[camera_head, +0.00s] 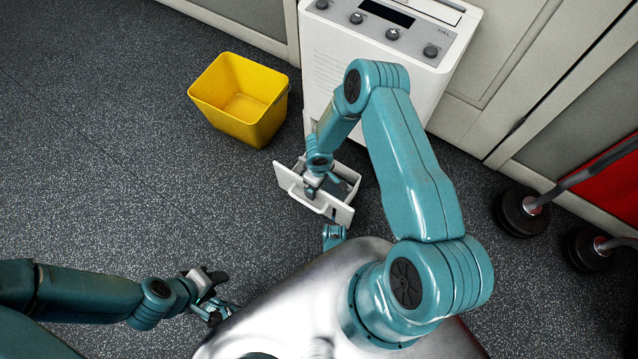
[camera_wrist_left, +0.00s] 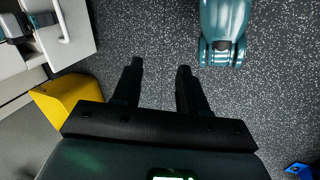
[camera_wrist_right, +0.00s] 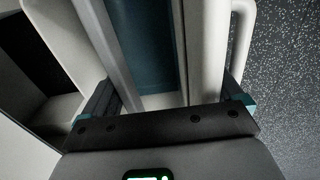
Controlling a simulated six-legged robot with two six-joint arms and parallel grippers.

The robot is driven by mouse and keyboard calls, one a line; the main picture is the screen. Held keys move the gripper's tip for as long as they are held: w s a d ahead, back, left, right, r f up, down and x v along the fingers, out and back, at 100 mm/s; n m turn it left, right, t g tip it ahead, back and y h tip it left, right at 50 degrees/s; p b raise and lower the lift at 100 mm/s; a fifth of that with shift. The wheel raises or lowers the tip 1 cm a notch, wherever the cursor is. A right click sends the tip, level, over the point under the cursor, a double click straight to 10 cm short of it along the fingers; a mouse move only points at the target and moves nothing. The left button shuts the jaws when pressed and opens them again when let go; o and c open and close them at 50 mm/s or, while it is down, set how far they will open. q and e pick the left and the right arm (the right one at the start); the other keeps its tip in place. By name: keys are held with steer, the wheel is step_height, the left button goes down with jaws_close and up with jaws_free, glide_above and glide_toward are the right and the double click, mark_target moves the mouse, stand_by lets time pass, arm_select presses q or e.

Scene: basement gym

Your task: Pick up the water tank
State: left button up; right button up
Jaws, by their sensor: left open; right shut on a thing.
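The water tank (camera_head: 335,211) is a white, open-topped drawer with a dark inside and a loop handle on its front panel. It is low in front of the white appliance (camera_head: 385,75); my right arm hides whether its back end is still inside. My right gripper (camera_head: 312,188) is shut on the tank at its front, by the handle. The right wrist view shows the white walls (camera_wrist_right: 207,45) between its fingers. The tank's front also shows in the left wrist view (camera_wrist_left: 78,18). My left gripper (camera_head: 222,302) is open and empty, to the left of and nearer than the tank.
A yellow bin (camera_head: 222,112) stands empty on the floor left of the appliance. The speckled floor (camera_head: 110,150) on the left is clear. A small blue thing (camera_wrist_left: 298,170) shows in the left wrist view.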

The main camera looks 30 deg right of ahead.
step_height(320, 180, up, 22)
steer(key=p, duration=0.9)
steer(key=shift+r, duration=0.25)
